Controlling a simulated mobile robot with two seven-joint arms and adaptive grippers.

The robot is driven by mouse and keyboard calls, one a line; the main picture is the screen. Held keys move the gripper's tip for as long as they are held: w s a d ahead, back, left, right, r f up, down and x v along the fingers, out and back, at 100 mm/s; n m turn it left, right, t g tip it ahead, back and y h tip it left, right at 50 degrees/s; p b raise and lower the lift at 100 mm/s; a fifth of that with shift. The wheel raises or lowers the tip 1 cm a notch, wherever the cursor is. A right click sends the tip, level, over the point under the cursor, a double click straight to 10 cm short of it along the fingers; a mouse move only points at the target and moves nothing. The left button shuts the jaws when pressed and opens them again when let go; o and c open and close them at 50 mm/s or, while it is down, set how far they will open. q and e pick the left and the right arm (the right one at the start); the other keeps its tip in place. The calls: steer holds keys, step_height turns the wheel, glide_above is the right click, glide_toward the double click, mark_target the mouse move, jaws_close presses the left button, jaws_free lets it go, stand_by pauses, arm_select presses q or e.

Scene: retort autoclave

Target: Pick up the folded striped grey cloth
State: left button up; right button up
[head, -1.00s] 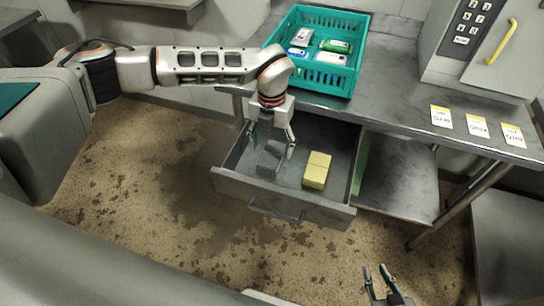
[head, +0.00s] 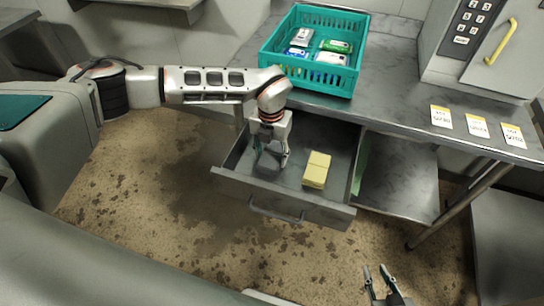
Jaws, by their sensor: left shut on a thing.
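The folded grey cloth (head: 266,164) lies in the left part of the open drawer (head: 284,203); its stripes are too small to make out. My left gripper (head: 271,156) reaches down into the drawer from above and is shut on the cloth, its fingers on either side of it. The gripper hides part of the cloth. I cannot tell whether the cloth is clear of the drawer floor. My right gripper (head: 382,280) is at the bottom edge, away from the drawer, with its fingers apart and nothing between them.
A yellow folded cloth (head: 316,170) lies in the drawer to the right of the grey one. A teal basket (head: 311,75) with several packs stands on the metal counter above. Several labels (head: 478,125) lie at the counter's right. A keypad cabinet (head: 482,45) stands behind them.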

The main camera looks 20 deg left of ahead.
mark_target(271, 157)
arm_select(q)
step_height(271, 157, up, 20)
stand_by(0.6)
steer(key=o, duration=0.4)
steer(key=c, duration=0.4)
